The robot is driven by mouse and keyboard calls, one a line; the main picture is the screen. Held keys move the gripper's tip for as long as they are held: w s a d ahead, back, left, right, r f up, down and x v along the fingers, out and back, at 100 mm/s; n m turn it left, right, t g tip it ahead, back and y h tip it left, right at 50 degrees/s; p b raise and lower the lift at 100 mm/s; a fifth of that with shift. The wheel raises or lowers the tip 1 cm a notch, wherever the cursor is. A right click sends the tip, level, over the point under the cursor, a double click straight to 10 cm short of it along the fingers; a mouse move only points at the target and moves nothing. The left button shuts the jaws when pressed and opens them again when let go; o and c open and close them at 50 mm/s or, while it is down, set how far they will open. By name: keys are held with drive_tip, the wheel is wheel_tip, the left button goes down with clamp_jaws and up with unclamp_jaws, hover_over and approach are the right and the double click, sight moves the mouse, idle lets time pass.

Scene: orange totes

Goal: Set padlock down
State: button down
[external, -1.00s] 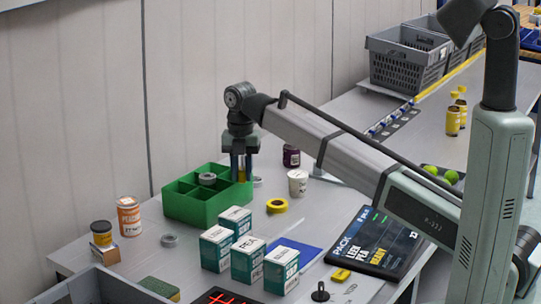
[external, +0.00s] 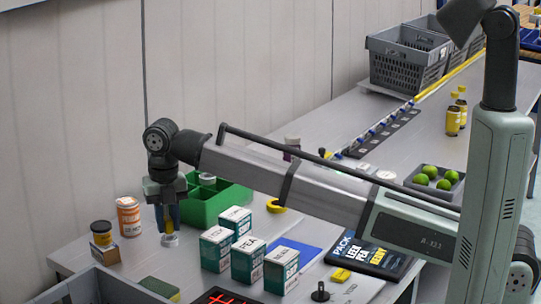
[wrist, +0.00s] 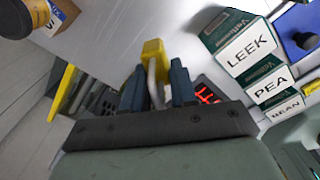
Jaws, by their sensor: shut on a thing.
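My gripper (external: 167,220) is shut on a yellow padlock, its fingers pointing down over the left part of the bench. In the wrist view the padlock (wrist: 153,48) shows between the two blue fingertips (wrist: 158,85), with its pale grey shackle toward the gripper and its yellow body at the far end. In the external view the fingers mostly hide the padlock. A grey ring-shaped roll (external: 170,241) shows right under or behind the fingertips; I cannot tell whether anything touches it.
A green divided bin (external: 225,205) stands right of my gripper. An orange-labelled tub (external: 129,216) and a dark jar on a small box (external: 103,250) stand left. Several teal-and-white boxes (external: 216,250) stand front right. A grey tote (external: 85,290) and a sponge (external: 158,288) lie in front.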

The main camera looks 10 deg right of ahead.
sight(171, 272)
drive_tip(key=shift+s+a+n, duration=0.3)
drive_tip(key=shift+s, duration=0.15)
drive_tip(key=shift+n, duration=0.5)
drive_tip(key=shift+f, duration=0.3)
drive_tip(key=shift+w+f, duration=0.1)
drive_tip(key=shift+f, duration=4.6)
drive_tip(key=shift+f, duration=0.1)
drive_tip(key=c, duration=0.9)
unclamp_jaws()
wheel_tip(171, 272, up, 12)
drive_tip(key=shift+r, duration=0.1)
